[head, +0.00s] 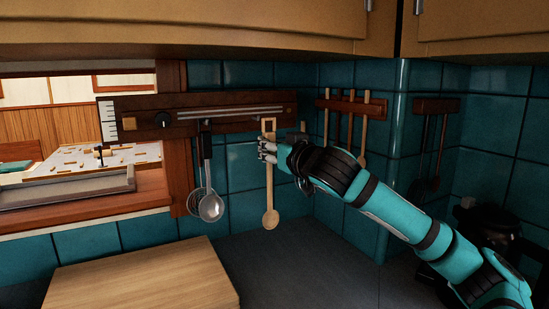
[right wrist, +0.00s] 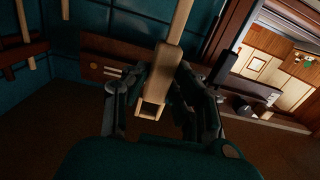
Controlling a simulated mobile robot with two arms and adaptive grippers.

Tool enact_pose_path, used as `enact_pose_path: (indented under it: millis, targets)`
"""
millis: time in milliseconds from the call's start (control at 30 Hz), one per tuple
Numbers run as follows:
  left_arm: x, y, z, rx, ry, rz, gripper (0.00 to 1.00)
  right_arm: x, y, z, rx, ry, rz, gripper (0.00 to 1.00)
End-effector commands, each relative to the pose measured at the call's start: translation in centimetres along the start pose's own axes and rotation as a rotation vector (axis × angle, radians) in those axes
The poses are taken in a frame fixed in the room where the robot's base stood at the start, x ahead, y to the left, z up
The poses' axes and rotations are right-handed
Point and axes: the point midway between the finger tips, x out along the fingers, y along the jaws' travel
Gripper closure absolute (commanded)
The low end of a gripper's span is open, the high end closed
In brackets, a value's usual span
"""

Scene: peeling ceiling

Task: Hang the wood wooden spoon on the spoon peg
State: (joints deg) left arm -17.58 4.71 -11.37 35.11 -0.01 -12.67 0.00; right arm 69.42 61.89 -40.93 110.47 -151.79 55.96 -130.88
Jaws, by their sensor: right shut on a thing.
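The wooden spoon (head: 270,195) hangs nearly upright, bowl down, below the right part of a dark wooden wall rail (head: 220,102). My right gripper (head: 267,150) is shut on its handle near the top. The handle's square looped end sits just above the fingers, close to the rail's lower edge. In the right wrist view the pale handle (right wrist: 178,30) runs between the fingers (right wrist: 165,85), with the open loop nearest the camera. I cannot make out the spoon peg clearly, nor whether the loop is around any peg. My left gripper is not in view.
A ladle (head: 210,207) and a skimmer hang left of the spoon. A second rack (head: 352,105) with wooden utensils is on the right, with another beyond the corner. A cutting board (head: 140,280) lies on the counter below. Cabinets overhang above.

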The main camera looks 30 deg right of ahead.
Motion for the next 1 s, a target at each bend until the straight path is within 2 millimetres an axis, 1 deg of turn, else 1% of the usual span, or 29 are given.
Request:
enact_pose_path:
  millis: [33, 167, 433, 667, 1000]
  targets:
    - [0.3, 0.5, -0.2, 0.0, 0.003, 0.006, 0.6, 0.0, 0.3, -0.3, 0.001, 0.013, 0.004, 1.0]
    - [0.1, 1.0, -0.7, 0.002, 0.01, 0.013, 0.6, 0.3, 0.6, -0.9, 0.001, 0.024, 0.007, 1.0]
    - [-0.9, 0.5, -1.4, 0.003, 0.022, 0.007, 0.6, 2.2, 0.6, -1.0, 0.002, 0.02, 0.007, 1.0]
    - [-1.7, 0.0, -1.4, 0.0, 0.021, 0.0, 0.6, 4.0, 0.6, -1.1, 0.003, 0.02, 0.007, 1.0]
    - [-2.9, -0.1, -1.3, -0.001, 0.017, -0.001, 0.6, 6.8, 0.6, -0.9, 0.002, 0.019, 0.007, 1.0]
